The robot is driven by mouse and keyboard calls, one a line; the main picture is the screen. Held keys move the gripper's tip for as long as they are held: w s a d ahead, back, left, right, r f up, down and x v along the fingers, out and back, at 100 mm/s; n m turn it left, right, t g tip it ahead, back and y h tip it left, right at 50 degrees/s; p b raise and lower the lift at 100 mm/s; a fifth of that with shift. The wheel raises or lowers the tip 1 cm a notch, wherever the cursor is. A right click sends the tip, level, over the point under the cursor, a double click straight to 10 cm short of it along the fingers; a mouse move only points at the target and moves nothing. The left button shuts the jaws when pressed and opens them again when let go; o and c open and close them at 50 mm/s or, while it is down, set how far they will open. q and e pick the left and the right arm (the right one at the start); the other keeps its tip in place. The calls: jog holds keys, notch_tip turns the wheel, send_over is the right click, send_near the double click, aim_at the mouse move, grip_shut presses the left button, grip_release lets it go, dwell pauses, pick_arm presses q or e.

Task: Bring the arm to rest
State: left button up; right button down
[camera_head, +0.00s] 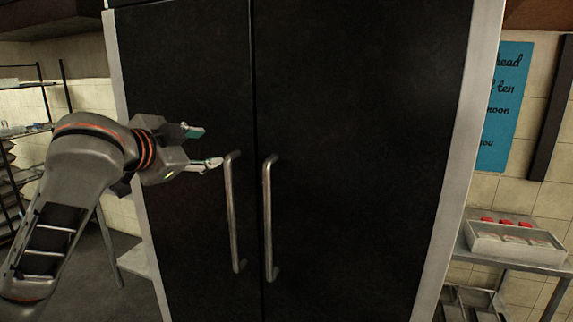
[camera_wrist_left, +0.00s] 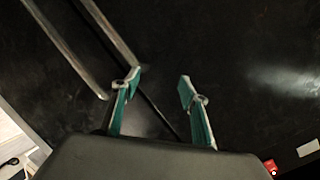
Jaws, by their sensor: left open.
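My left gripper (camera_head: 208,147) is in front of the left door of a tall black cabinet (camera_head: 360,120), close to the top of that door's handle (camera_head: 232,210). Its two fingers are apart, with nothing between them. The left wrist view shows the open fingers (camera_wrist_left: 160,95) with green inner pads against the dark door surface. The handles run along the upper left of that view, near one fingertip. I cannot tell whether that finger touches the handle. My right gripper is in neither view.
The right door handle (camera_head: 269,218) stands beside the left one; both doors look shut. At right, a tray (camera_head: 515,243) with red-topped items sits on a metal table. A blue sign (camera_head: 504,105) hangs on the tiled wall. Shelving (camera_head: 30,130) stands at far left.

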pick_arm(q)
jog(key=s+a+f+n+g+y, duration=0.1)
jog(key=s+a+f, duration=0.15)
jog(key=f, duration=0.85)
jog(key=s+a+f+n+g+y, duration=0.1)
jog(key=s+a+f+n+y, duration=0.15)
jog(key=f, duration=0.75)
jog(key=s+a+f+n+g+y, duration=0.15)
jog(key=s+f, duration=0.25)
jog(key=f, duration=0.7)
jog(key=s+a+f+g+y, duration=0.1)
jog(key=s+a+f, duration=0.3)
jog(key=s+f, duration=0.3)
jog(key=s+a+f+n+g+y, duration=0.15)
jog(key=s+a+f, duration=0.25)
jog(key=s, duration=0.5)
jog(key=s+a+f+g+y, duration=0.1)
jog(key=s+a+f+y, duration=0.1)
jog(key=s+a+f, duration=0.5)
jog(key=d+f+n+t+h, duration=0.2)
jog(key=d+f+h, duration=0.5)
jog(key=d+f, duration=0.7)
jog(key=shift+w+d+n+t, duration=0.35)
jog(key=shift+d+t, duration=0.25)
jog(key=shift+d, duration=1.05)
jog(key=shift+f, duration=0.1)
